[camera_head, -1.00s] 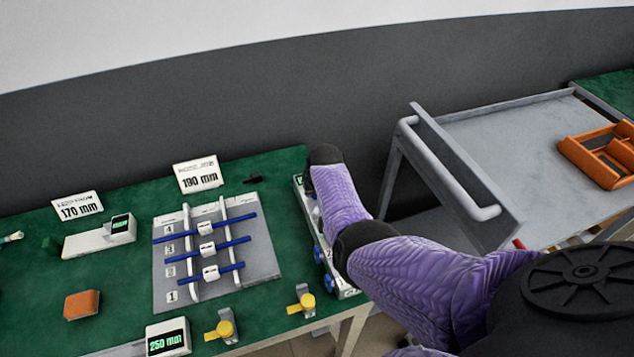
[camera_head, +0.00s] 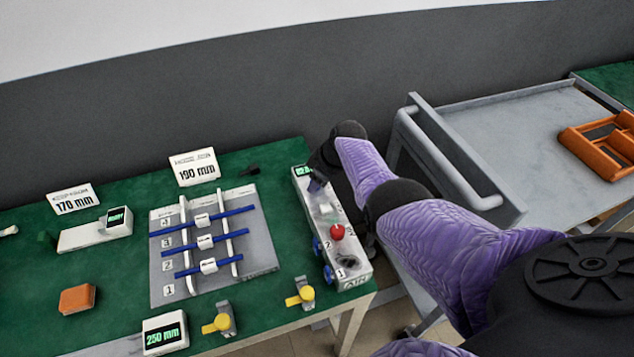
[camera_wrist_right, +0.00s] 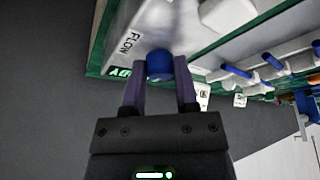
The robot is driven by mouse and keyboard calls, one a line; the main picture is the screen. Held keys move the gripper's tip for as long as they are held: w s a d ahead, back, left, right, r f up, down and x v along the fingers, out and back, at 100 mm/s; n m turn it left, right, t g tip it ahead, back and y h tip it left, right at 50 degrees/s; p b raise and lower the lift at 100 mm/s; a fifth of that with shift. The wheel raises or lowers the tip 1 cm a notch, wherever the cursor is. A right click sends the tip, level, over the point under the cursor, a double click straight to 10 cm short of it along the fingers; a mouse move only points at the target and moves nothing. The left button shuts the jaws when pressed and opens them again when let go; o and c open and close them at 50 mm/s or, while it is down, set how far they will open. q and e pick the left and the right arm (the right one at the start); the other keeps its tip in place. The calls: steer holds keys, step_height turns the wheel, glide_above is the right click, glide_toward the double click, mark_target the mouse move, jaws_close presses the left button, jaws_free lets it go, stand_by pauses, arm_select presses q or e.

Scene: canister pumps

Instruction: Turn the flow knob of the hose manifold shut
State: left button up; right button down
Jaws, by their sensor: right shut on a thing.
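The hose manifold (camera_head: 352,281) is a long white box at the right edge of the green table, with a small green display at its far end. A red knob (camera_head: 337,232) and blue fittings (camera_head: 316,244) show on its nearer part. My right gripper (camera_head: 319,183) is at its far end, partly hidden by my arm. In the right wrist view, the gripper (camera_wrist_right: 159,78) is shut on the blue flow knob (camera_wrist_right: 160,66), one finger on each side, beside the printed word FLOW. The knob's turn angle cannot be told. My left gripper is not in view.
A grey board with blue rods (camera_head: 262,250) lies left of the manifold. Two yellow-knobbed brackets (camera_head: 301,294) stand near the front edge. A grey cart (camera_head: 500,135) with an orange tray (camera_head: 600,150) is at right. A dark wall rises behind.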

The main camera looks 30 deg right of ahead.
steer(key=shift+n, duration=0.5)
steer(key=shift+c, duration=1.8)
jaws_free()
steer(key=p+v, duration=0.7)
steer(key=v, duration=0.3)
steer(key=shift+w+d, duration=0.15)
steer(key=shift+d, duration=0.05)
